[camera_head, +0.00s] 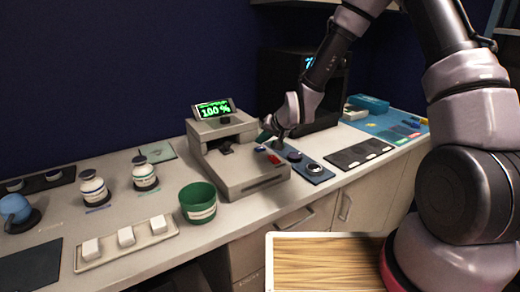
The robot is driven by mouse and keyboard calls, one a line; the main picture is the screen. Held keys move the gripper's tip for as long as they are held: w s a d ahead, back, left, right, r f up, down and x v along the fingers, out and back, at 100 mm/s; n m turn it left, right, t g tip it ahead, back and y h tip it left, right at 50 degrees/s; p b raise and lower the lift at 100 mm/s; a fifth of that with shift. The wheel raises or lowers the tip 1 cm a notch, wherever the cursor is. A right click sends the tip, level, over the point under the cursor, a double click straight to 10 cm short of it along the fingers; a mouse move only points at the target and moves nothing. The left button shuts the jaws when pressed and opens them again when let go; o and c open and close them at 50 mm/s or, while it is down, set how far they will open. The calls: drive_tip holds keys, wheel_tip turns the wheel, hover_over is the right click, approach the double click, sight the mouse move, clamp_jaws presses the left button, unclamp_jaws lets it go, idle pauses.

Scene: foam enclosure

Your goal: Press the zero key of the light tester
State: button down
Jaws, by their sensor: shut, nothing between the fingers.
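The light tester (248,182) is a beige box on the counter with a raised back part and a tilted display (214,108) that reads 100 % in green. On its right top side are a blue key (260,149) and a red key (273,159); any key markings are too small to read. A dark part shows in the recess at its front left. My gripper (264,137) is shut and empty, just above and behind the blue key. I cannot tell whether its tips touch the tester.
A green cup (198,203) stands left of the tester, with a tray (100,262) of white blocks and two labelled bottles farther left. A blue pad (311,171) with round parts and a dark mat (358,154) lie to the right. A dark box (283,85) stands behind my arm.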

sight(262, 150)
drive_tip(key=shift+r, duration=2.5)
drive_tip(key=s+d+r+h, duration=0.2)
drive_tip(key=s+d+r, duration=0.2)
drive_tip(key=d+r, duration=0.5)
drive_tip(key=s+d+r+h, duration=0.2)
drive_tip(key=s+d+r, duration=0.2)
drive_tip(key=d+r, duration=0.5)
drive_tip(key=s+d+r+m, duration=0.1)
drive_tip(key=s+d+r, duration=0.3)
drive_tip(key=s, duration=0.5)
drive_tip(key=s+d+r+m, duration=0.2)
drive_tip(key=s+d+r, duration=0.2)
drive_tip(key=s, duration=0.5)
drive_tip(key=shift+d+r, duration=0.25)
drive_tip(key=shift+r, duration=0.05)
drive_tip(key=shift+w, duration=0.1)
